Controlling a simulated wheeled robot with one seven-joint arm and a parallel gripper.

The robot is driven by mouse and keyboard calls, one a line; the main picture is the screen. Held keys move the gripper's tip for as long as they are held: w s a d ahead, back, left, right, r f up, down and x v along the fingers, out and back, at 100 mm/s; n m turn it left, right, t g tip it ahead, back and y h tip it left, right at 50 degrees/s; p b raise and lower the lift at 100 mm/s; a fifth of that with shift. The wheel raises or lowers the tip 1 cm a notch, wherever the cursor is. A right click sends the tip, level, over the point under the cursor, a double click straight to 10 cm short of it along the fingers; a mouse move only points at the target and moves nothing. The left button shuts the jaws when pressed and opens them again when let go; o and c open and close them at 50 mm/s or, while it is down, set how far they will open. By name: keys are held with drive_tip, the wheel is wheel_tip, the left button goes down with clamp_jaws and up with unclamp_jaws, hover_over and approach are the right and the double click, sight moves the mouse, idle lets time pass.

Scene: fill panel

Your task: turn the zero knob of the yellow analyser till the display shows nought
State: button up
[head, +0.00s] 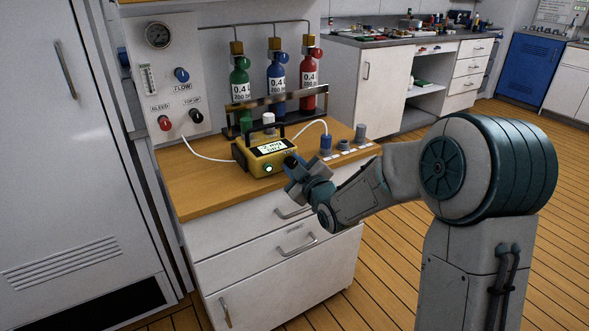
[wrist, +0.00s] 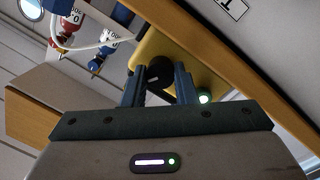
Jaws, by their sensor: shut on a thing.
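The yellow analyser (head: 245,158) stands on the wooden counter, with a dark carry handle on top. Its lit display (head: 278,145) faces forward, but the characters are too small to read surely. A green light (head: 268,168) glows on its front. My gripper (head: 292,163) is at the right part of the analyser's front and hides the zero knob in the head view. In the wrist view the black zero knob (wrist: 160,72) with a pale mark sits between the two fingers of my gripper (wrist: 160,84), which are shut on it. The display is not seen in the wrist view.
A wall panel (head: 190,60) with a gauge and knobs stands behind to the left. Green (head: 240,85), blue (head: 277,80) and red (head: 308,75) cylinders stand in a rack behind the analyser. Small fittings (head: 343,145) stand right of it. White tubes join the analyser at both sides.

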drive_tip(key=m, duration=0.4)
drive_tip(key=shift+g, duration=0.3)
drive_tip(key=shift+d+m+y+p, duration=0.1)
drive_tip(key=shift+m+y+p, duration=0.35)
drive_tip(key=shift+m, duration=2.15)
drive_tip(key=o, duration=1)
drive_tip(key=v, duration=0.4)
drive_tip(key=p+v, duration=0.1)
drive_tip(key=v, duration=0.4)
drive_tip(key=r+p+v, duration=0.1)
drive_tip(key=v, duration=0.3)
drive_tip(key=shift+s+d, duration=0.1)
drive_tip(key=shift+s, duration=0.2)
